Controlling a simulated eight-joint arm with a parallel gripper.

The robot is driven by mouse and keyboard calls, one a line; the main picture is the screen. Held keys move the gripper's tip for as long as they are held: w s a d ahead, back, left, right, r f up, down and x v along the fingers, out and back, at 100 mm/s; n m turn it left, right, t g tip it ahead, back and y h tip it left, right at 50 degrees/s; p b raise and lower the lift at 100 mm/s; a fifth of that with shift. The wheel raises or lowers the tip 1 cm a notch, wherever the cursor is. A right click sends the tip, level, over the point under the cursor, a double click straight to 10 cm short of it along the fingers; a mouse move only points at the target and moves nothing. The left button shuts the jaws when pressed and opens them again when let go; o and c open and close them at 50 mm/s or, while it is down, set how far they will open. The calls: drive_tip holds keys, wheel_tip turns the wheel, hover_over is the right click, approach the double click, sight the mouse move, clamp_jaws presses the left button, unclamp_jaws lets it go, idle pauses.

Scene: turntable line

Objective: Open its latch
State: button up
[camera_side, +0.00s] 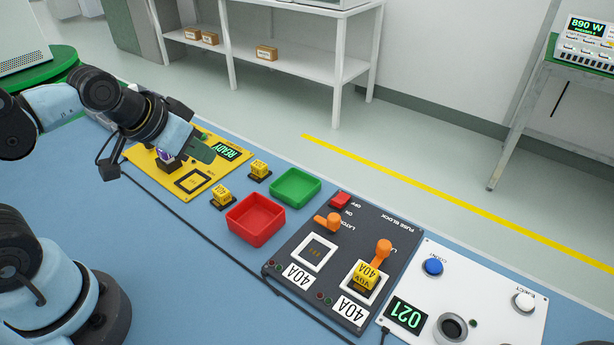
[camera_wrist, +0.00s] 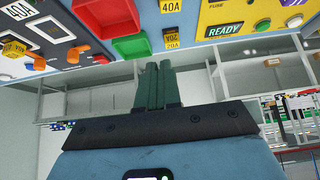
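The dark fuse block (camera_side: 325,262) has two white-framed sockets, each with an orange latch lever. The left socket (camera_side: 314,252) looks empty, and its latch (camera_side: 328,222) points left. The right socket holds a yellow 40A fuse (camera_side: 366,276); its latch (camera_side: 383,250) stands behind the fuse. Whether either latch is locked cannot be told. In the wrist view the fuse block is at the upper left, with a yellow fuse (camera_wrist: 14,46) and an orange latch (camera_wrist: 77,53). My gripper (camera_side: 203,150) is over the yellow panel, away from the fuse block. Its green fingers (camera_wrist: 158,85) are together and hold nothing visible.
A red tray (camera_side: 256,222) and a green tray (camera_side: 296,188) lie between my gripper and the fuse block. Two yellow fuses (camera_side: 221,197) (camera_side: 258,170) stand beside them. The yellow panel (camera_side: 223,171) reads READY. A white panel (camera_side: 477,290) with knobs is at right.

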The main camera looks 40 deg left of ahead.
drive_tip(key=shift+o, duration=1.1)
drive_tip(key=shift+w+d+r, duration=0.1)
drive_tip(key=shift+w, duration=0.05)
drive_tip(key=o, duration=0.6)
drive_tip(key=shift+g+h, duration=0.4)
drive_tip(key=shift+g, duration=0.2)
drive_tip(key=w+d+r, duration=0.2)
drive_tip(key=w+d, duration=0.1)
drive_tip(key=shift+d+r, duration=0.3)
drive_tip(key=shift+r, duration=0.05)
drive_tip(key=n+g, duration=0.2)
drive_tip(key=g, duration=0.4)
hover_over(385, 245)
drive_tip(key=f, duration=0.2)
drive_tip(key=shift+y, duration=0.4)
wheel_tip(385, 245, down, 12)
drive_tip(key=shift+r, duration=0.2)
clamp_jaws()
